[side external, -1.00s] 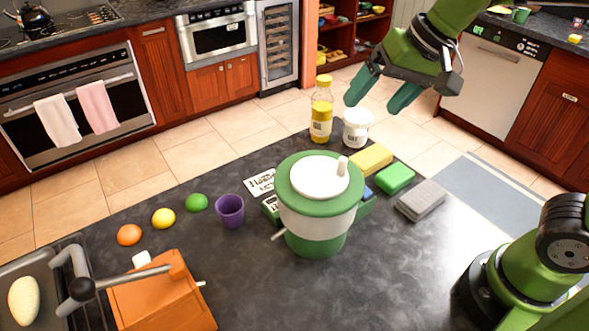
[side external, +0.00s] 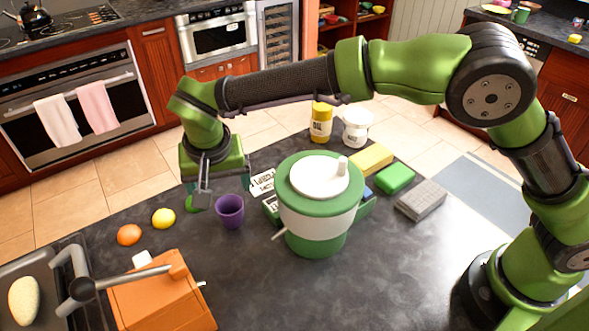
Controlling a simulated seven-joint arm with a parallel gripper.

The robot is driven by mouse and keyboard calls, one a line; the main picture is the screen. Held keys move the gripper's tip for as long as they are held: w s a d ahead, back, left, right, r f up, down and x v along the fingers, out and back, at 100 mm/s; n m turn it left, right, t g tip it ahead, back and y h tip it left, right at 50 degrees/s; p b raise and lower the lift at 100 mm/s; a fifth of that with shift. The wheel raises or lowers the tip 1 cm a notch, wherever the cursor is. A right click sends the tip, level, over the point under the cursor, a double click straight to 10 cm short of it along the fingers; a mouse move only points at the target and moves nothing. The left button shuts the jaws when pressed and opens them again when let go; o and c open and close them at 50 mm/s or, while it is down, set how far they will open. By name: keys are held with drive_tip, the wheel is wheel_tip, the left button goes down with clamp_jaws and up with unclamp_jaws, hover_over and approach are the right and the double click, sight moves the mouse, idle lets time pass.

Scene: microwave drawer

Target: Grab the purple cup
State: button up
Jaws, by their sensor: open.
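The purple cup (side external: 230,211) stands upright on the dark countertop, left of the green and white pot. My gripper (side external: 202,198) is open and low over the counter, just left of and behind the cup. One finger hangs close to the cup's left side; I cannot tell whether it touches. The cup is not held. A green ball (side external: 191,205) is mostly hidden by my gripper.
The green and white pot (side external: 317,228) stands right of the cup. A yellow ball (side external: 163,218) and an orange ball (side external: 129,235) lie to the left. An orange box with a handle (side external: 163,298) is in front. Clear counter (side external: 235,275) lies before the cup.

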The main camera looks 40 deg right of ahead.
approach(230, 209)
drive_tip(key=f, duration=0.3)
drive_tip(key=shift+s+a, duration=0.3)
drive_tip(key=shift+s, duration=0.05)
drive_tip(key=x, duration=0.5)
drive_tip(key=shift+w+d+f, duration=0.15)
drive_tip(key=shift+w+d, duration=0.2)
drive_tip(key=shift+d, duration=0.05)
drive_tip(key=c, duration=1)
